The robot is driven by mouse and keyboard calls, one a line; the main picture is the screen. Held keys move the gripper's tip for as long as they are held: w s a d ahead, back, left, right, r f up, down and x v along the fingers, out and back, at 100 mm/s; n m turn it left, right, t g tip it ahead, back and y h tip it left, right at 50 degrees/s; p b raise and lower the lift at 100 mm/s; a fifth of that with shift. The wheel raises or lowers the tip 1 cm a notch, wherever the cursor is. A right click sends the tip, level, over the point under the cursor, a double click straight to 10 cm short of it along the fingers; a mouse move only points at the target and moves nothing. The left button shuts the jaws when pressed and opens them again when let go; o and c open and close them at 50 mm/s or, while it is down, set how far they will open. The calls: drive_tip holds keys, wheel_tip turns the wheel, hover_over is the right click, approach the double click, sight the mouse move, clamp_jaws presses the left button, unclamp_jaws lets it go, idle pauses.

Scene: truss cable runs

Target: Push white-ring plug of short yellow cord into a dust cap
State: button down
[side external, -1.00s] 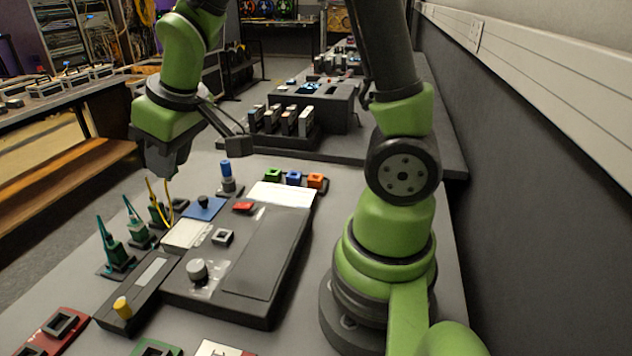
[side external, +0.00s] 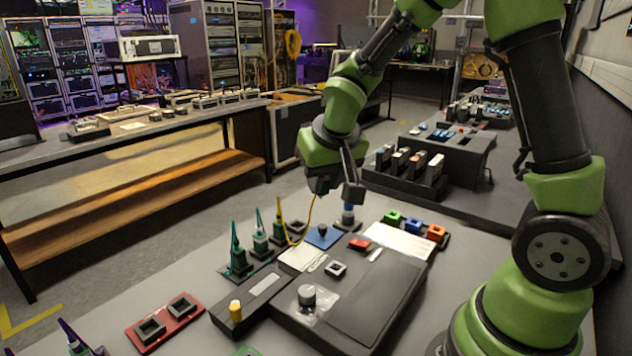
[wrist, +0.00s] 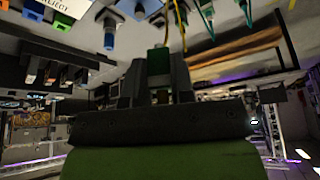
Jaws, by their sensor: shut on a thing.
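My gripper (side external: 322,184) is shut and hangs above the work surface, over the area of the blue plate. In the wrist view its dark jaws (wrist: 155,88) hold a green plug (wrist: 158,62) between them. The yellow cord (side external: 310,212) runs from the gripper down to the left, toward the rear holder of the plug row. It also shows in the wrist view (wrist: 181,25). I cannot make out a white ring. The blue plate (side external: 313,240) carries a dark round knob (side external: 322,231). I cannot tell which piece is the dust cap.
Green plugs with teal cords (side external: 238,256) stand in a row at left. A grey panel box (side external: 365,305) fills the middle. A blue-topped post (side external: 348,213) stands close behind the blue plate. Green, blue and orange blocks (side external: 436,233) line the back right. A red plate (side external: 165,322) holds two square sockets.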

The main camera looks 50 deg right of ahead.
drive_tip(key=d+f+m+g+h, duration=0.2)
drive_tip(key=d+f+m+g, duration=0.1)
drive_tip(key=d+m, duration=0.7)
drive_tip(key=m+g+y, duration=0.4)
drive_tip(key=m+g, duration=0.2)
drive_tip(key=m, duration=1.5)
hover_over(439, 231)
drive_tip(key=w, duration=0.1)
drive_tip(key=f, duration=0.6)
drive_tip(key=shift+w+a+f, duration=0.2)
drive_tip(key=shift+a, duration=0.1)
drive_tip(key=shift+n, duration=0.3)
drive_tip(key=shift+f, duration=2.55)
drive_tip(key=shift+f, duration=0.85)
drive_tip(key=c, duration=0.9)
unclamp_jaws()
